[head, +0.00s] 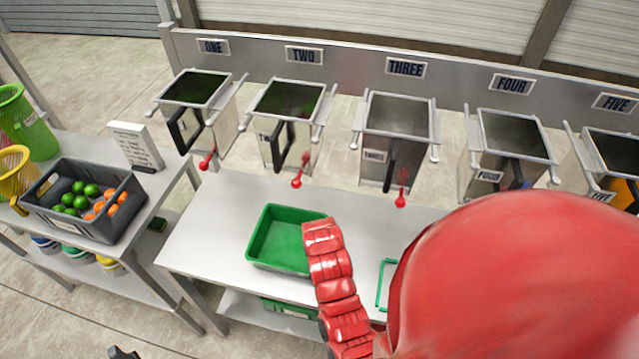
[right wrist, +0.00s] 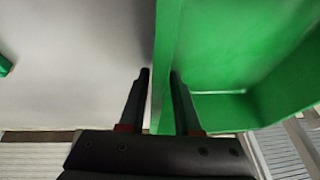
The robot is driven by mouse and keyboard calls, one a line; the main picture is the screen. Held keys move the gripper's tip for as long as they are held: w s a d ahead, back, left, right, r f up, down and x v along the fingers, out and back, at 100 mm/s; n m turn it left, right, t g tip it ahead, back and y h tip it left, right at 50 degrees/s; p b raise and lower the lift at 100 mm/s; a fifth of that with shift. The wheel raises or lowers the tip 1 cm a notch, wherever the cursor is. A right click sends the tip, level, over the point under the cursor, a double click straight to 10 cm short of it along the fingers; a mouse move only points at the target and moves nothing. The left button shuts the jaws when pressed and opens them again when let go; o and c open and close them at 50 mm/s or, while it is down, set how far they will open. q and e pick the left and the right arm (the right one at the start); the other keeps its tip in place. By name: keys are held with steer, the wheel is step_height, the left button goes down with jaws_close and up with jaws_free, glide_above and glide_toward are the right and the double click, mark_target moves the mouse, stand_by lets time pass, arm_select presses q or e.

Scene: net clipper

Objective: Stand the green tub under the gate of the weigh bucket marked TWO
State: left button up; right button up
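The green tub (head: 262,243) stands upright and looks empty on the steel table, in front of the weigh bucket marked TWO (head: 302,150). That bucket hangs at the back, with a black handle and a red-tipped lever (head: 297,183). The tub is nearer to me than the lever. My right gripper (right wrist: 160,75) has one finger on each side of a tub wall (right wrist: 163,50), close against it. In the head view my red right arm hides the tub's right side. A small dark part at the bottom left edge may be my left gripper (head: 124,353); its fingers cannot be made out.
Buckets ONE (head: 195,95), THREE (head: 395,125), FOUR (head: 512,140) and FIVE (head: 612,155) hang alongside. A green outline (head: 381,285) lies right of the tub. A grey crate of limes and oranges (head: 120,225) stands on the left bench. The table's left part is clear.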

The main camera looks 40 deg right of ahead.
steer(key=shift+r, duration=0.2)
steer(key=p+v, duration=0.4)
steer(key=v, duration=0.8)
steer(key=shift+p, duration=0.35)
steer(key=shift+w+f, duration=0.1)
